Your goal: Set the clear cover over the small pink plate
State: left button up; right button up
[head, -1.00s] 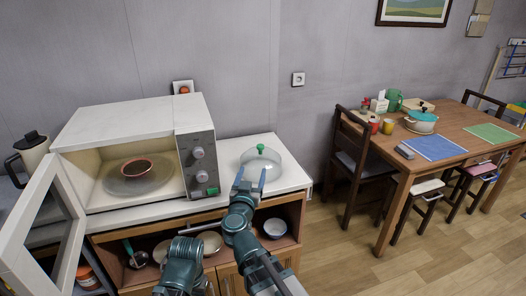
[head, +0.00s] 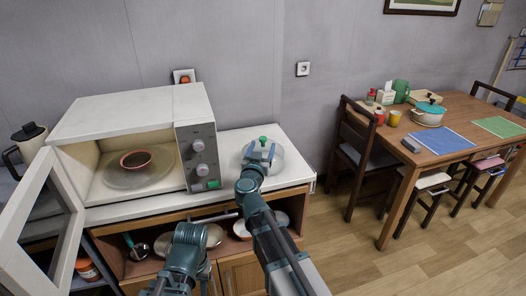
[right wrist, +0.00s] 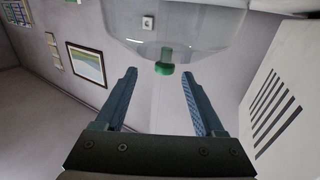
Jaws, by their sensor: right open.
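The clear cover (head: 279,163), a dome with a green knob (head: 263,139), stands on the white counter right of the microwave. The small pink plate (head: 136,159), reddish-pink, sits on the round turntable inside the open microwave. My right gripper (head: 260,151) is open and empty in front of the cover, hiding part of it. In the right wrist view the green knob (right wrist: 164,68) shows between the open fingertips (right wrist: 158,72), with free space on both sides. The dome (right wrist: 190,28) fills the top of that view.
The microwave (head: 195,100) stands left of the cover, its door (head: 22,215) swung open to the left. The counter (head: 232,137) has a little free room around the cover. Shelves with bowls and pans lie below. A dining table (head: 470,113) and chairs stand at right.

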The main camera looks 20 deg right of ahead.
aim_at(262, 141)
jog(key=shift+a+x, duration=0.2)
jog(key=shift+x, duration=1)
jog(key=shift+a+x, duration=0.15)
jog(key=shift+x, duration=1)
jog(key=shift+w+d, duration=0.25)
jog(key=shift+w, duration=0.3)
jog(key=shift+s, duration=0.1)
jog(key=shift+c, duration=0.3)
grip_shut()
